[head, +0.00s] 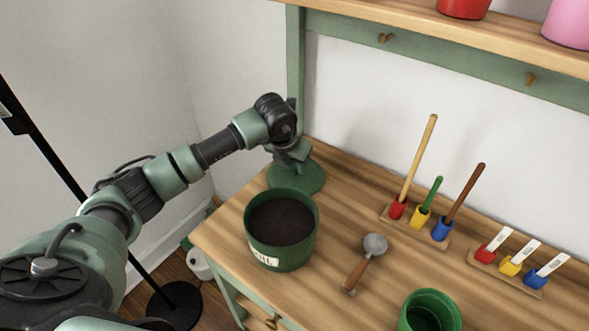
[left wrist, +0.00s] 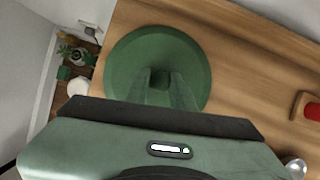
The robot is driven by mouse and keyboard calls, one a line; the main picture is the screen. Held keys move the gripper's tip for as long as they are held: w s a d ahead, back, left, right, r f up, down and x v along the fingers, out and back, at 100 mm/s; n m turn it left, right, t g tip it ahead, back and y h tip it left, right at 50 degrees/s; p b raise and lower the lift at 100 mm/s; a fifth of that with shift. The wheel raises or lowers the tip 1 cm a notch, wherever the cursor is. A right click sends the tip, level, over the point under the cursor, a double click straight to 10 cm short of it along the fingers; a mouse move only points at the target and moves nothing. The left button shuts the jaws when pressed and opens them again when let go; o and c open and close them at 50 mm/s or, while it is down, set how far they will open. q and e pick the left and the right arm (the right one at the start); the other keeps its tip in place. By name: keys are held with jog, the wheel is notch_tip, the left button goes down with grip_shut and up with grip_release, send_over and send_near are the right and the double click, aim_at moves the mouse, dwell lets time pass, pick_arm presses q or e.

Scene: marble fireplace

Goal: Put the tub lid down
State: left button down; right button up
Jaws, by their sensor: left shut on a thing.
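The round green tub lid (head: 312,180) is at the back left corner of the wooden bench top (head: 345,205), behind the tub. My left gripper (head: 294,155) is above it, shut on its knob. In the left wrist view the lid (left wrist: 127,62) is a flat green disc, with my fingers (left wrist: 161,84) meeting on the knob at its middle. The lid looks level and is on or just above the bench; I cannot tell whether it touches. The green tub (head: 283,254) stands uncovered in front, full of dark soil. My right gripper is out of view.
A metal scoop (head: 358,270) lies right of the tub. An empty green pot (head: 430,313) stands at the front. Two racks (head: 415,226) (head: 506,275) of coloured holders stand along the back. A green post (head: 296,75) rises close behind my left gripper.

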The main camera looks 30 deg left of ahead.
pick_arm(q)
jog(key=shift+w, duration=0.1)
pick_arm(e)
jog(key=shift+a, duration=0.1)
pick_arm(q)
jog(key=shift+f, duration=0.2)
jog(key=c, duration=1.2)
grip_release()
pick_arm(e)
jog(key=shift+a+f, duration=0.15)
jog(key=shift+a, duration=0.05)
pick_arm(q)
jog(key=shift+r, duration=0.15)
